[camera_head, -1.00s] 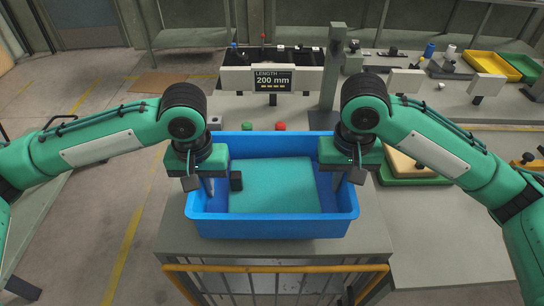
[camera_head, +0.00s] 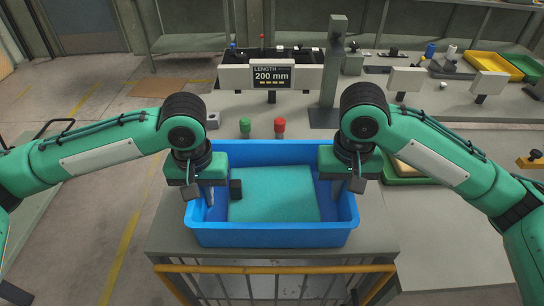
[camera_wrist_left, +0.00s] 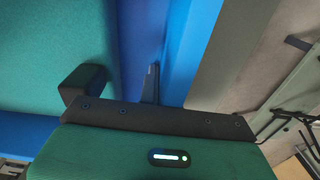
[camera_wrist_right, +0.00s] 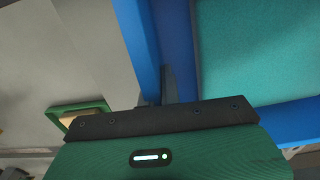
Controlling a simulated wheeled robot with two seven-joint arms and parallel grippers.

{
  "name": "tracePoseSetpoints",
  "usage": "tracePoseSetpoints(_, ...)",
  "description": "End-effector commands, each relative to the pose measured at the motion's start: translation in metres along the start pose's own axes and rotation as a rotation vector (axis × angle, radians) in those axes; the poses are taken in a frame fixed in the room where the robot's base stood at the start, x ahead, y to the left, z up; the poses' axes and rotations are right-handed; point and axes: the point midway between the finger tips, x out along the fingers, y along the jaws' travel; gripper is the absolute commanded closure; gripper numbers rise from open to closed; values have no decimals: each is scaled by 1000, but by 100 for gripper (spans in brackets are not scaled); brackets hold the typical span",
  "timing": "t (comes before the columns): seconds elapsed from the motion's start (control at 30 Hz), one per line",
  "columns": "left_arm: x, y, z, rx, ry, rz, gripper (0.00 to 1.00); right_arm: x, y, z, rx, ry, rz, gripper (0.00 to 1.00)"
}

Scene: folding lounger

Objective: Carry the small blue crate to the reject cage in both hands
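The wall also shows in the left wrist view (camera_wrist_left: 182,55) and the right wrist view (camera_wrist_right: 138,40). The fingertips are partly hidden. I cannot tell whether the crate touches the surface.
A yellow rail (camera_head: 275,269) over upright bars runs along the front below the crate. Behind it stand a green button (camera_head: 245,127), a red button (camera_head: 279,127), a length display (camera_head: 272,77) and a grey post (camera_head: 330,75). A green tray is at right. Floor is open at left.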

Motion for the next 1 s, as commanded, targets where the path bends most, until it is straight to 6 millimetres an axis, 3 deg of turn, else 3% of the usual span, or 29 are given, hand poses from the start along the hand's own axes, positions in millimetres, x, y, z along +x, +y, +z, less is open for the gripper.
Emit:
tracePoseSetpoints(0.1, 8, -3, -1, -5, 0, -7, 100, 7, 3, -1, 5, 1, 6, 100)
tracePoseSetpoints(0.23, 6, -2, 0, -4, -1, -6, 74, 5, 2, -1, 4, 0, 5, 74)
tracePoseSetpoints(0.57, 2, -1, 0, -1, 0, -2, 74, 5, 1, 0, 1, 0, 2, 74)
tracePoseSetpoints(0.77, -27, 0, -1, 0, 4, -1, 74, 5, 0, 0, 1, 0, 1, 74)
tracePoseSetpoints(1.0, -78, 0, -1, -2, 3, -2, 74, 5, 0, 0, 0, 0, 1, 74)
